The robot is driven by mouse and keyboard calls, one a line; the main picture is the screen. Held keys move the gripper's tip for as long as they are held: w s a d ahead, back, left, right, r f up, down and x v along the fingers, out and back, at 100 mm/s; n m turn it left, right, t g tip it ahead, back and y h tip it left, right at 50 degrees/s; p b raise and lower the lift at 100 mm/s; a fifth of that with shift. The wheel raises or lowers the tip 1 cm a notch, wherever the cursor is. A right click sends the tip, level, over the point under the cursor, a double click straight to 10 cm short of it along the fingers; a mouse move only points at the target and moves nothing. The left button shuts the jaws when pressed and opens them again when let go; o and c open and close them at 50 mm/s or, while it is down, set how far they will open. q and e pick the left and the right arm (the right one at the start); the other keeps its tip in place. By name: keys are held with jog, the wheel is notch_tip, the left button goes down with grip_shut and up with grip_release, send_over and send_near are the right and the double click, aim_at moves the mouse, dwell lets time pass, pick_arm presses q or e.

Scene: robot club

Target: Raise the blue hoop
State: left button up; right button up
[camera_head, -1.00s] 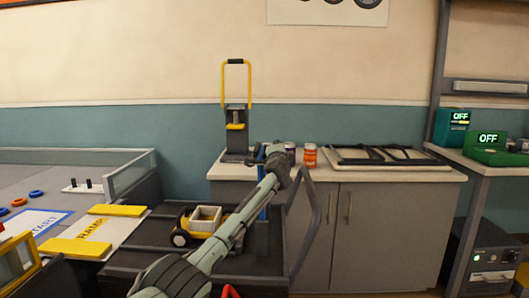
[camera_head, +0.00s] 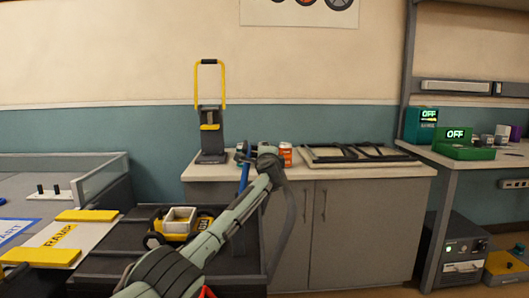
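A narrow upright blue piece (camera_head: 244,176), perhaps the blue hoop seen edge-on, stands at the right side of the dark cart (camera_head: 150,228), in front of the cupboard. My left arm reaches up from the bottom. Its gripper (camera_head: 243,156) is at the top of this blue piece. The wrist hides most of the fingers, so I cannot tell whether they are open, or shut on it. Part of the blue piece is hidden behind the arm. My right gripper is not in view.
A yellow wheeled toy with a pale box (camera_head: 180,220) sits on the cart. A grey cupboard (camera_head: 362,235) carries a yellow-handled press (camera_head: 210,128), an orange jar (camera_head: 286,155) and a dark frame (camera_head: 355,153). A low table with yellow bars (camera_head: 88,215) stands left.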

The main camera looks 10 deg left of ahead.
pick_arm(q)
jog(key=o, duration=0.4)
jog(key=shift+d+f, duration=0.15)
jog(key=shift+f, duration=0.15)
jog(key=shift+o, duration=0.2)
jog(key=shift+r, duration=0.1)
jog(key=v, duration=1.2)
